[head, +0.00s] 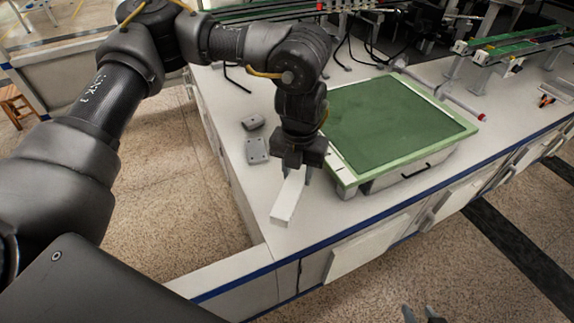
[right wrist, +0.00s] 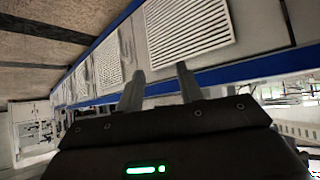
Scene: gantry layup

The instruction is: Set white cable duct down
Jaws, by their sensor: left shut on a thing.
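The white cable duct (head: 288,202) is a short pale bar near the front left corner of the white worktop (head: 245,182). My left gripper (head: 293,174) points down and is shut on the duct's far part. The near end of the duct sticks out toward the front edge. I cannot tell whether the duct touches the worktop or hangs just above it. My right gripper (right wrist: 160,88) is open and empty in the right wrist view. Its fingertips also show at the bottom of the head view (head: 424,314), out in front of the worktop.
A green-topped panel (head: 395,122) with a pale frame stands right of my left gripper. Two small grey pieces, one a block (head: 253,122) and one a flat plate (head: 257,151), lie to its left. Green rails (head: 530,42) stand at the back right. Bare worktop lies around the duct.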

